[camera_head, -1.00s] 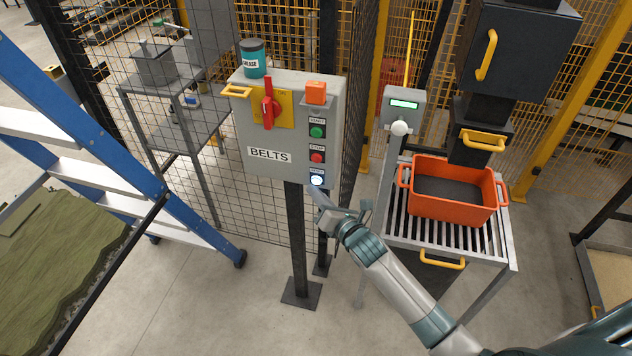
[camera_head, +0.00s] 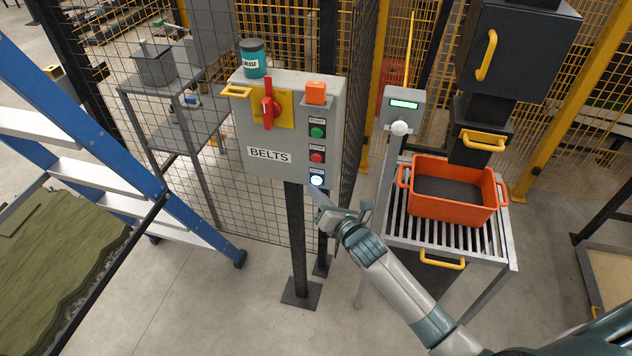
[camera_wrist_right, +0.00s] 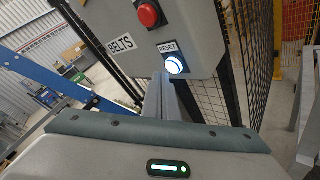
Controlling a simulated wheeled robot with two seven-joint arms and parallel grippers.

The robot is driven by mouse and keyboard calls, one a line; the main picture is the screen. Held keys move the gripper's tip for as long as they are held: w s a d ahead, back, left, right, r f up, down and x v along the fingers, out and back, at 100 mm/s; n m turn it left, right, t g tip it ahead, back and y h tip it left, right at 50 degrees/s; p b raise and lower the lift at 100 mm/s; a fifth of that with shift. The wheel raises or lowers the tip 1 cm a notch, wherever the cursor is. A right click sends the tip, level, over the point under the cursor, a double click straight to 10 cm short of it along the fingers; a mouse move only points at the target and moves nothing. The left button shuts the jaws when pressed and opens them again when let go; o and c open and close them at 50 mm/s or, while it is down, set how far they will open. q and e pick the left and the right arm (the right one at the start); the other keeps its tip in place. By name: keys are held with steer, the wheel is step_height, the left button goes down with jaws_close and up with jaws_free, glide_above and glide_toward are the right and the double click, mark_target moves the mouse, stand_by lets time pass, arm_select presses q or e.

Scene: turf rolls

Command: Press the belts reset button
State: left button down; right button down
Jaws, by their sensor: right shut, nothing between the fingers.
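The grey control box labelled BELTS (camera_head: 262,170) stands on a dark post. Its reset button (camera_head: 317,180) is lit white-blue at the lower right of the front face, and it also shows under the RESET label in the right wrist view (camera_wrist_right: 177,64). My right gripper (camera_head: 318,195) is shut and empty, with its tips just below the reset button. In the right wrist view its fingers (camera_wrist_right: 170,92) point up toward the button; I cannot tell whether they touch it. My left gripper is not in view.
A green start button (camera_head: 317,132) and red stop button (camera_head: 317,157) sit above the reset button. A red rotary handle (camera_head: 268,106) sticks out at left. An orange crate (camera_head: 450,205) stands on rollers at right. A blue ladder (camera_head: 120,165) stands at left.

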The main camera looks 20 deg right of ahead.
steer(key=shift+w+d, duration=0.5)
steer(key=shift+w, duration=0.2)
stand_by(1.7)
steer(key=shift+s+a+p, duration=0.35)
steer(key=shift+s+a, duration=0.15)
steer(key=shift+s, duration=0.2)
stand_by(0.4)
steer(key=s+a, duration=0.1)
steer(key=s, duration=0.1)
steer(key=s+a+p, duration=0.1)
steer(key=s+a, duration=0.1)
steer(key=shift+s+p, duration=0.1)
steer(key=shift+p, duration=0.2)
steer(key=shift+d+f, duration=0.1)
stand_by(0.8)
